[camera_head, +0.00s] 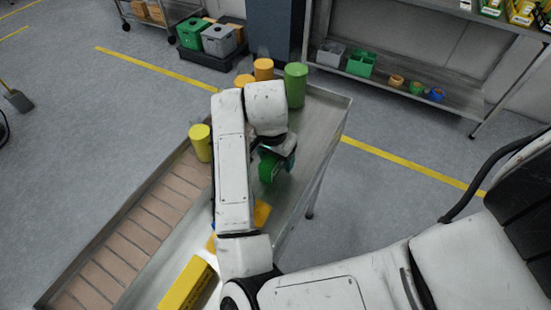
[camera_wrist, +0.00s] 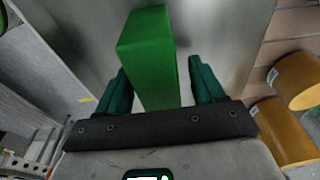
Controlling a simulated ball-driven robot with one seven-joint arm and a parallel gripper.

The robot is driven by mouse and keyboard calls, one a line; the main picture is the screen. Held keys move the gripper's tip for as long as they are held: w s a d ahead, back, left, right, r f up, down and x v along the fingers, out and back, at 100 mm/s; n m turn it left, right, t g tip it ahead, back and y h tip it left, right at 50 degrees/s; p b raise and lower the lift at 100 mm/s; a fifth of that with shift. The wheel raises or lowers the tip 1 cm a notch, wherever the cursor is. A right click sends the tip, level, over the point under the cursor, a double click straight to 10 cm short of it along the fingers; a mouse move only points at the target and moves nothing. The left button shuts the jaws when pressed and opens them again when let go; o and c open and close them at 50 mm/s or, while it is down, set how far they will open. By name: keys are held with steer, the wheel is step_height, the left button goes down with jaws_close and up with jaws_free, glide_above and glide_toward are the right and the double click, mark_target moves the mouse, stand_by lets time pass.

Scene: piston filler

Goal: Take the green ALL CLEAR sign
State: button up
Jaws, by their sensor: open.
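The green sign (camera_head: 268,168) stands on the metal table, partly hidden by my arm and gripper in the head view. In the wrist view the green sign (camera_wrist: 150,50) is a plain upright green block; no lettering is readable. My gripper (camera_wrist: 158,74) is open, with one teal finger on each side of the sign. A gap shows on the right side; I cannot tell whether the left finger touches. In the head view my gripper (camera_head: 280,158) is at the sign, its fingers mostly hidden.
A yellow cylinder (camera_head: 201,143), an orange cylinder (camera_head: 263,69) and a green cylinder (camera_head: 295,85) stand around the table's far part. A yellow box (camera_head: 187,285) lies near the front. A brown slatted strip (camera_head: 130,240) runs along the left. Yellow cylinders (camera_wrist: 285,130) show in the wrist view.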

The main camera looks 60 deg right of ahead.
steer(key=shift+f, duration=0.15)
steer(key=c, duration=1.1)
